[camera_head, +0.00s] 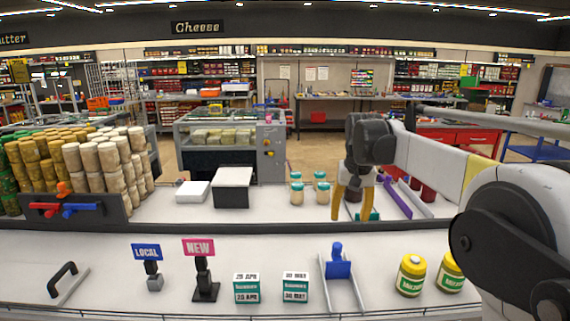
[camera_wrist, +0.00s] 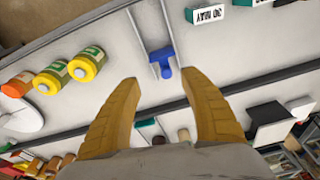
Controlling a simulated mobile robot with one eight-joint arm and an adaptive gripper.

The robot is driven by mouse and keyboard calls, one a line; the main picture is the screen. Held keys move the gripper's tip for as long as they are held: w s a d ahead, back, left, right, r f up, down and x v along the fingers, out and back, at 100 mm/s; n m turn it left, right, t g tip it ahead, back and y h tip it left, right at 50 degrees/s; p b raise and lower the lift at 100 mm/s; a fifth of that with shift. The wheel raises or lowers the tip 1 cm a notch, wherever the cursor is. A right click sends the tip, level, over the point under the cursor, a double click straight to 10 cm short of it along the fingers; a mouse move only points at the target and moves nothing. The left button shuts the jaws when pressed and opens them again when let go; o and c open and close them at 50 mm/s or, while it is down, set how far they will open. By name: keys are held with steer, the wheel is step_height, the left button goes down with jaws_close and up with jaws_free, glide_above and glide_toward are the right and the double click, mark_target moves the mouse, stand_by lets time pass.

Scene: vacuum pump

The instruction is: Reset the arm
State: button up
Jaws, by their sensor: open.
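My arm reaches in from the right of the head view, and my gripper (camera_head: 351,216) hangs down over the back part of the white counter (camera_head: 270,211). Its two yellow fingers are spread apart with nothing held between them. In the wrist view my gripper (camera_wrist: 160,77) is also open. A tool with a blue handle (camera_wrist: 162,60) and two metal rails lies on the counter beyond the fingertips there. In the head view the blue-handled tool (camera_head: 338,268) lies on the front counter, apart from the fingers.
Yellow-lidded jars (camera_head: 411,275) stand front right. Small date boxes (camera_head: 246,288) and LOCAL (camera_head: 147,252) and NEW (camera_head: 199,248) signs stand front left. A purple item (camera_head: 397,199) lies to the right.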

steer(key=s+t+b, duration=0.2)
steer(key=s+b, duration=0.1)
steer(key=s, duration=0.8)
steer(key=s+f+t+b, duration=0.1)
steer(key=s+f+b, duration=0.1)
steer(key=s+f, duration=0.5)
steer(key=s+f+n+t+b, duration=0.1)
steer(key=s+f+t+b, duration=0.1)
steer(key=s+f, duration=0.6)
steer(key=s+b, duration=0.1)
steer(key=s, duration=0.5)
steer(key=shift+s+n, duration=0.3)
steer(key=shift+s, duration=0.1)
